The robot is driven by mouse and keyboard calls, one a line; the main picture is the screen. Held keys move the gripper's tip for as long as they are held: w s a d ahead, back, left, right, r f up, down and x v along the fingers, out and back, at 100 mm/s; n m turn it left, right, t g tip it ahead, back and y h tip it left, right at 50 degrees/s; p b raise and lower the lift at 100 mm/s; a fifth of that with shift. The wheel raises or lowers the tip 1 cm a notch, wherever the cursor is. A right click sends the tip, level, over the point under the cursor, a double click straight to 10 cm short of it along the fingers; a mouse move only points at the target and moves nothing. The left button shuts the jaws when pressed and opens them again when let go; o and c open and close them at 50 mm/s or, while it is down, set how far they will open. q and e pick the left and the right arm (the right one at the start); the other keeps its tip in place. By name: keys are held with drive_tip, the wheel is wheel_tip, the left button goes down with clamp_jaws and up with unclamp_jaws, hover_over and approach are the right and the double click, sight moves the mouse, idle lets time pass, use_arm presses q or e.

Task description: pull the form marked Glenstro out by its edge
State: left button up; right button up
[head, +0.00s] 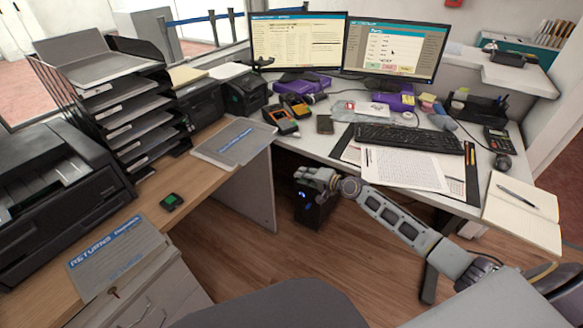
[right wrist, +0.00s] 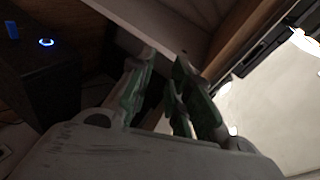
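I cannot read the name Glenstro on anything in view. Candidates are the printed sheets (head: 400,167) on the dark desk mat (head: 458,183) and papers in the black tray stack (head: 128,115); their small print is illegible. My right gripper (head: 312,180) is in front of the desk's front edge, left of the printed sheets and apart from them. In the right wrist view the fingers of the right gripper (right wrist: 165,58) stand apart with nothing seen between them. My left gripper is not in view.
A blue-banded folder (head: 232,142) lies at the inner corner; another marked RETURNS (head: 118,262) lies on the left counter. A computer tower (right wrist: 45,75) stands under the desk. A keyboard (head: 410,138) lies behind the sheets, an open notebook (head: 520,208) to their right. A chair (head: 270,308) is in front.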

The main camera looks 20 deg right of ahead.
sight(261, 150)
use_arm(q)
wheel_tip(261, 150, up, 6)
drive_tip(key=b, duration=0.2)
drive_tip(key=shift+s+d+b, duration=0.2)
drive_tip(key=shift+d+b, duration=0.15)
drive_tip(key=shift+b, duration=0.05)
use_arm(e)
drive_tip(key=a+r+y, duration=0.3)
drive_tip(key=a+r, duration=0.2)
drive_tip(key=r, duration=0.4)
drive_tip(key=shift+s+a+r+m, duration=0.2)
drive_tip(key=shift+s+a+m, duration=0.05)
drive_tip(key=shift+m, duration=0.05)
drive_tip(key=shift+w+a, duration=0.1)
drive_tip(key=shift+w, duration=0.05)
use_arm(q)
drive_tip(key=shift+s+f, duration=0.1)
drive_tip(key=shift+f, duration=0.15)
use_arm(e)
drive_tip(key=shift+w+r+x, duration=0.1)
drive_tip(key=shift+r+x, duration=0.3)
drive_tip(key=shift+x, duration=1.5)
drive_tip(key=shift+w+r+x, duration=0.1)
drive_tip(key=shift+r+x, duration=0.35)
drive_tip(key=shift+x, duration=1.4)
drive_tip(key=shift+w+r+x, duration=0.1)
drive_tip(key=shift+r+x, duration=0.3)
drive_tip(key=shift+x, duration=1.5)
drive_tip(key=shift+a, duration=0.2)
drive_tip(key=shift+c, duration=0.2)
